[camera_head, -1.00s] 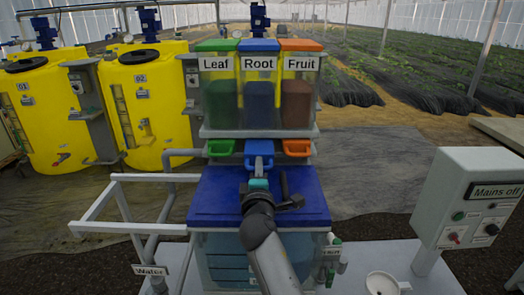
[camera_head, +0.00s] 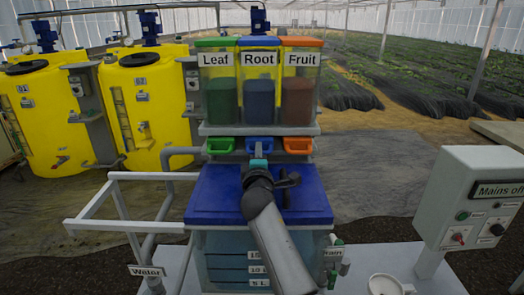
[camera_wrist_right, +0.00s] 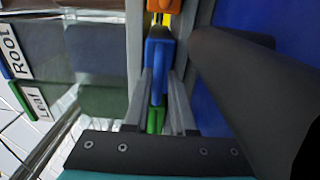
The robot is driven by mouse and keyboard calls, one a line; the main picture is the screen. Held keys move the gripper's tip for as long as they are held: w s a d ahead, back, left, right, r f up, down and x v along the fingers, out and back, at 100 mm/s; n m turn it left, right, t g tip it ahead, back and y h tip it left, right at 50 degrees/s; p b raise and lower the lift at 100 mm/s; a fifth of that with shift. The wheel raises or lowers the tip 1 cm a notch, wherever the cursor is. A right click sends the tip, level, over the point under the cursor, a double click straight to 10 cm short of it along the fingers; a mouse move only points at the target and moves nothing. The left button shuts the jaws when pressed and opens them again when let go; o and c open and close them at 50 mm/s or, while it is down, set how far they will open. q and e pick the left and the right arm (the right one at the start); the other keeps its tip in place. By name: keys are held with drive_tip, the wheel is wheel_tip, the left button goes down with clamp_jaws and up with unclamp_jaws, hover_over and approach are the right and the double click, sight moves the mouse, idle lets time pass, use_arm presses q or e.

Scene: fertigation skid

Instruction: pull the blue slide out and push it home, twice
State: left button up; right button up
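The blue slide (camera_head: 260,145) sits in the middle of a row of three, under the bin labelled Root, between a green slide (camera_head: 221,146) and an orange slide (camera_head: 298,146). It looks about level with them. My right gripper (camera_head: 259,155) reaches it from the front, above the blue tank lid. In the right wrist view, the two fingers of the right gripper (camera_wrist_right: 159,85) stand close on either side of the blue slide (camera_wrist_right: 158,55), with its narrow part between them. The fingers appear closed on it. My left gripper is not in view.
A blue lid (camera_head: 215,200) covers the tank below the slides. A grey pipe frame (camera_head: 110,226) stands at left, with yellow tanks (camera_head: 155,100) behind. A control box (camera_head: 480,200) labelled Mains off stands at right. A white dish (camera_head: 383,284) lies at the front right.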

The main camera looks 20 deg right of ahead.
drive_tip(key=o, duration=0.5)
drive_tip(key=shift+c, duration=0.2)
drive_tip(key=shift+s+a+r+p, duration=0.1)
drive_tip(key=shift+s+a+p, duration=0.05)
drive_tip(key=shift+s+p, duration=0.35)
drive_tip(key=p+v, duration=0.1)
drive_tip(key=v, duration=0.2)
drive_tip(key=shift+s+a, duration=0.15)
drive_tip(key=shift+s, duration=0.15)
drive_tip(key=shift+p+v, duration=0.6)
drive_tip(key=shift+v, duration=0.6)
